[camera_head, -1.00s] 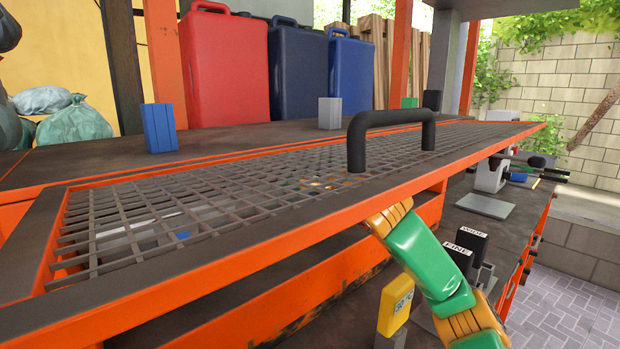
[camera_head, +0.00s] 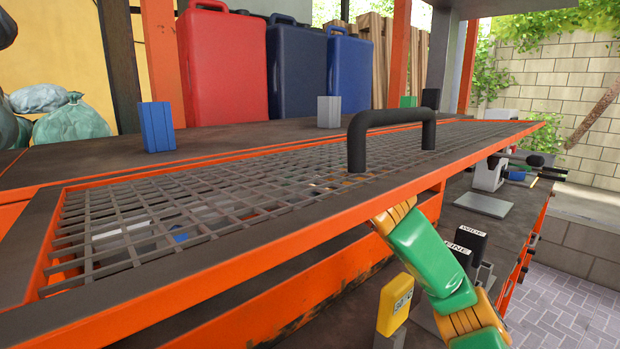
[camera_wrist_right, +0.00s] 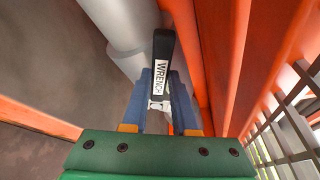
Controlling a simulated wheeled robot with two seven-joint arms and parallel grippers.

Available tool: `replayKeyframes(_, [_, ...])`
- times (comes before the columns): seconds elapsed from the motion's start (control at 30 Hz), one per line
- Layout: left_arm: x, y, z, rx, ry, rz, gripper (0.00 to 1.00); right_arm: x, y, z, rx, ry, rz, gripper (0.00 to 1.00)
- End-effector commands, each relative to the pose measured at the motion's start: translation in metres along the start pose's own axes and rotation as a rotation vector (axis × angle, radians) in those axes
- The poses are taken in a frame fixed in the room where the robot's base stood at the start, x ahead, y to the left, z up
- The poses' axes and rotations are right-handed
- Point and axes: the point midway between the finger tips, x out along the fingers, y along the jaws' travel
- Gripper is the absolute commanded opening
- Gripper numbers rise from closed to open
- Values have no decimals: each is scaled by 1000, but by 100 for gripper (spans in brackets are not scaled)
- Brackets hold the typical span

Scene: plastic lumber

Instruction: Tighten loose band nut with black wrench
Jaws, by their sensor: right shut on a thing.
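The black wrench (camera_wrist_right: 162,62), with a white label reading WRENCH on its handle, shows in the right wrist view. My right gripper (camera_wrist_right: 166,88) is shut on it, with blue fingers on both sides of the handle. In the head view my right arm reaches under the orange-framed mesh guard (camera_head: 190,203), and a blue patch and pale shapes show dimly through the mesh. A pale grey cylinder (camera_wrist_right: 118,22) stands just beyond the wrench in the wrist view. I cannot make out the band nut. My left gripper is in neither view.
The guard's black handle (camera_head: 392,118) stands above the mesh. An orange wall (camera_wrist_right: 190,45) runs close right of the gripper in the wrist view. Tools labelled WIDE (camera_head: 472,238) and FINE (camera_head: 457,256) and a yellow-handled tool (camera_head: 395,303) stand near my right arm.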

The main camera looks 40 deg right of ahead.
Motion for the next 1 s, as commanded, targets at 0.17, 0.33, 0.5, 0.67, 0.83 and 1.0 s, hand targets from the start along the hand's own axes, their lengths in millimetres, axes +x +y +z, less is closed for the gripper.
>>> replayKeyframes(0.17, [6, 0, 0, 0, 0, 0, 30, -9, 2, -5, 0, 0, 1, 0])
replayKeyframes(0.33, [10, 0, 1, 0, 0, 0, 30, -18, 2, -8, -1, 0, -1, 0])
replayKeyframes(0.5, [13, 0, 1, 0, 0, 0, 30, -27, 1, -12, 0, -1, 0, 0])
replayKeyframes(0.67, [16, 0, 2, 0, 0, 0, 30, -35, 1, -15, 0, -1, 0, 0])
replayKeyframes(0.83, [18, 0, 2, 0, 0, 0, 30, -41, 1, -18, 0, 0, 1, 0])
replayKeyframes(1.0, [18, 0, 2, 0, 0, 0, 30, -42, 1, -18, -1, 0, 1, 0])
